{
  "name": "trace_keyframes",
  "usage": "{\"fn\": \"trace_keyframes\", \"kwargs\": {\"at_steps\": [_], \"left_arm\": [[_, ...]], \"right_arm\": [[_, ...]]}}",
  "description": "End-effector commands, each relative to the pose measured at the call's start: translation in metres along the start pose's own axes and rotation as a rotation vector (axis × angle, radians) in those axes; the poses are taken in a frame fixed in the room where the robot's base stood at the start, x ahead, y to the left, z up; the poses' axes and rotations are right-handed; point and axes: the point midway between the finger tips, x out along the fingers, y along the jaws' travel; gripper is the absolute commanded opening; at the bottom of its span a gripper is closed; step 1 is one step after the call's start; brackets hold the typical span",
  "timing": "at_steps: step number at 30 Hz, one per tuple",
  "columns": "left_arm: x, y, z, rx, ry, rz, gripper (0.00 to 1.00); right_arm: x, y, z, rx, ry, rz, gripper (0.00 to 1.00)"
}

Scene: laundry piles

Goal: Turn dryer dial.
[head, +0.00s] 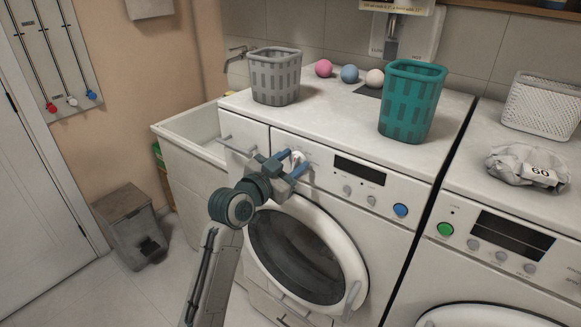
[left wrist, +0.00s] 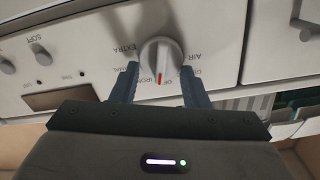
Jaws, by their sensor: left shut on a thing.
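The dryer dial (head: 298,157) is a round white knob at the left of the front panel of the white machine (head: 345,220). In the left wrist view the dial (left wrist: 161,56) has a red mark on its rim, and printed words surround it, among them "AIR" and "EXTRA". My left gripper (head: 291,164) is at the panel with its blue fingers on both sides of the dial. In the left wrist view the gripper (left wrist: 159,72) is shut on the dial, which partly hides between the fingers. My right gripper is not in view.
A grey basket (head: 274,78), a teal basket (head: 411,103) and several balls stand on the machine top. A blue button (head: 400,210) is at the panel's right. A second machine (head: 500,225) with a green button stands to the right. A sink (head: 190,128) is at left.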

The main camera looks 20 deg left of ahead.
Motion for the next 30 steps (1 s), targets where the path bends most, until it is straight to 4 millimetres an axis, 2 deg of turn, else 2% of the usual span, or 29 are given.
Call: {"fn": "trace_keyframes", "kwargs": {"at_steps": [3, 12, 21, 30], "left_arm": [[0.0, 0.002, 0.003, 0.108, 0.002, 0.0, 0.18], [0.0, 0.005, 0.004, 0.396, 0.001, -0.001, 0.18], [0.0, 0.008, 0.006, 0.678, 0.001, 0.0, 0.18], [0.0, 0.01, 0.007, 0.925, 0.0, 0.0, 0.18]], "right_arm": [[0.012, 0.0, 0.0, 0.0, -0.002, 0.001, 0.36], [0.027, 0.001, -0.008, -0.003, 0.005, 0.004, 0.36], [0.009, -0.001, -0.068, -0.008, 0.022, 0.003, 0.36], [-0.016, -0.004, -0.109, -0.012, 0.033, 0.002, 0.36]]}}
